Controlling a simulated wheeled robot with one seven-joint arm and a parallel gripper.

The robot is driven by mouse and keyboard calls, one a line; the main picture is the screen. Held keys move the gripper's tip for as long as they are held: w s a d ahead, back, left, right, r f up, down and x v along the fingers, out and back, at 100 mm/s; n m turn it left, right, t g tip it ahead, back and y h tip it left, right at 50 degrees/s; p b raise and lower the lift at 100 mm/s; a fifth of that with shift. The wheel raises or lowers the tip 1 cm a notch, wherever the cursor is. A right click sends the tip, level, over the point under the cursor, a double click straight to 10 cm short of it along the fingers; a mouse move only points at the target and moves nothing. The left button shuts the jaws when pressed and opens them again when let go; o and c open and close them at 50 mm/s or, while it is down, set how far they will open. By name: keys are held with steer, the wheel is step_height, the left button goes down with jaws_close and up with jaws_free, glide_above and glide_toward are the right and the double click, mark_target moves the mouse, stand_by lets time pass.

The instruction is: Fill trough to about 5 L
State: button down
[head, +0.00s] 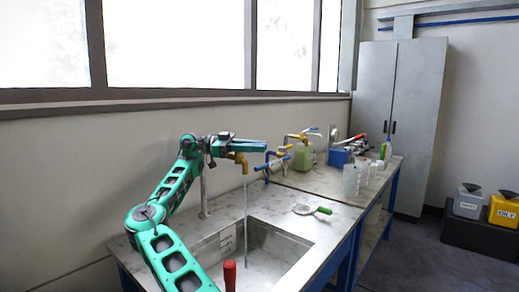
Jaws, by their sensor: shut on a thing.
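The trough (275,248) is a rectangular basin sunk in the marbled counter. The fingertips are small, and the exact grip is hard to see.
A red-handled thing (230,272) stands upright at the trough's near side. A green-handled tool (323,210) lies on the counter to the right. More yellow taps with blue handles (279,156), a green container (303,156) and clear vessels (351,180) stand farther back.

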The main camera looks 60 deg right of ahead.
steer(key=shift+w+r, duration=0.2)
steer(key=c, duration=1.6)
jaws_free()
steer(key=shift+c, duration=0.2)
steer(key=shift+f, duration=0.1)
steer(key=v, duration=1.1)
steer(key=shift+f, duration=0.1)
